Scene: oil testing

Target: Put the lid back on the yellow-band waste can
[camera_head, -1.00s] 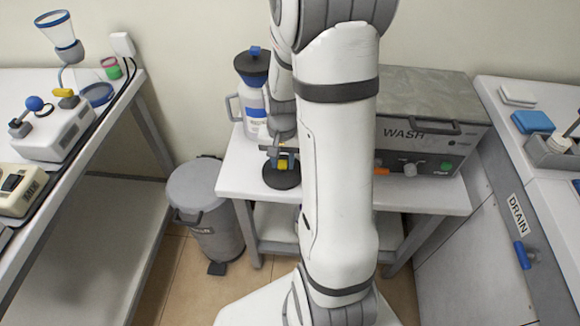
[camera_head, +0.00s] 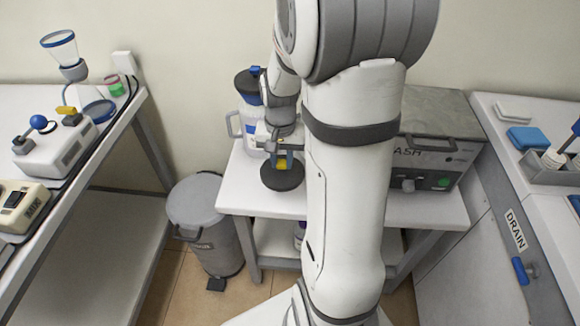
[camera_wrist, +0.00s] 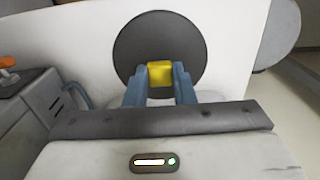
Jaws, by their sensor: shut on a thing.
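My gripper (camera_head: 283,153) is shut on the yellow knob (camera_head: 284,164) of a round black lid (camera_head: 283,178). In the wrist view the blue fingers (camera_wrist: 160,88) close on both sides of the yellow knob (camera_wrist: 160,73), with the dark lid disc (camera_wrist: 128,50) behind it. The lid shows over the left part of the white table (camera_head: 245,190); I cannot tell its exact height above it. I see no can with a yellow band; my arm covers much of the table. A white jug (camera_head: 250,127) with a dark top and blue cap stands behind the gripper.
A grey pedal bin (camera_head: 197,205) stands on the floor left of the table. The WASH machine (camera_head: 440,150) is at the right of the table, partly behind my arm. A left bench (camera_head: 120,200) and a right counter with a DRAIN label (camera_head: 516,230) flank it.

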